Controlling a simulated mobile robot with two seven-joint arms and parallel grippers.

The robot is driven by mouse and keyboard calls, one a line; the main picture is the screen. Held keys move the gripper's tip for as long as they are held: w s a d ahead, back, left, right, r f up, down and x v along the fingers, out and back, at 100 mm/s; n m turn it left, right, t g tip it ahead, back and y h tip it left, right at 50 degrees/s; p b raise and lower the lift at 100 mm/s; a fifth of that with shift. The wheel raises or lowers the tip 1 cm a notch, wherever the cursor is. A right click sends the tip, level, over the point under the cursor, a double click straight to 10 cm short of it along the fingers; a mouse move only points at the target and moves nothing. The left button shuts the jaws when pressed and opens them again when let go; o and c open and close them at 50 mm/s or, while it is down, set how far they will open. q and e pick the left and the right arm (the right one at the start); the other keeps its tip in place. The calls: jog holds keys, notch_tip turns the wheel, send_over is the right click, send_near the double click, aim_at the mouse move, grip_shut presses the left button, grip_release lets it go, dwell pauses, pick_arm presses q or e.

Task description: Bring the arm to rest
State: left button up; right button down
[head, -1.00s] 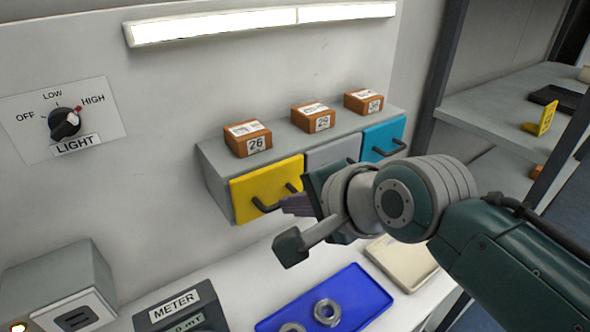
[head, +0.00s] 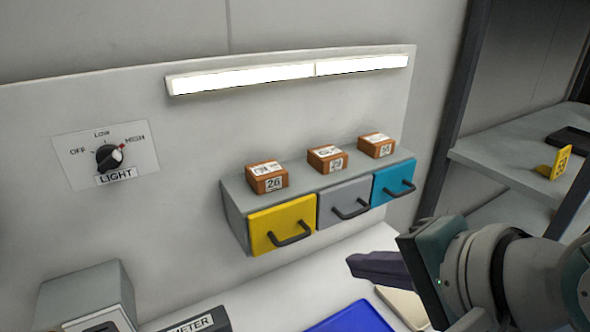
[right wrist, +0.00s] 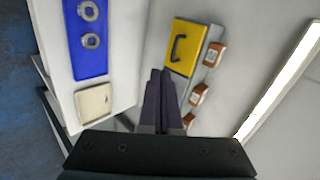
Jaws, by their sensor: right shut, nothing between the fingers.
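My right gripper (head: 376,268) is at the lower right of the head view, in front of the workbench and below the drawer unit. Its purple fingers point left. In the right wrist view the fingers (right wrist: 160,98) lie together, shut with nothing between them. They point toward the side of the yellow drawer (right wrist: 183,47) without visible contact. My left gripper is not in view.
A grey unit (head: 236,207) has yellow (head: 270,222), grey (head: 330,209) and blue (head: 385,186) drawers, all shut, with brown boxes on top. A blue tray (right wrist: 88,65) with metal rings and a beige tray (right wrist: 93,103) lie on the bench. A dark rack post (head: 455,120) stands right.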

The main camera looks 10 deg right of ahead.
jog(key=s+d+f+n+g+h, duration=0.1)
jog(key=s+d+n+g+h, duration=0.15)
jog(key=s+n, duration=0.55)
jog(key=s+d+f+n+g+h, duration=0.1)
jog(key=s+d+n+g, duration=0.2)
jog(key=s+n, duration=0.45)
jog(key=w+r+p+v, duration=0.1)
jog(key=w+p+v, duration=0.2)
jog(key=p+v, duration=1.6)
jog(key=shift+r+m+p, duration=0.3)
jog(key=shift+m+p, duration=0.05)
jog(key=shift+p, duration=0.1)
jog(key=shift+w+d, duration=0.1)
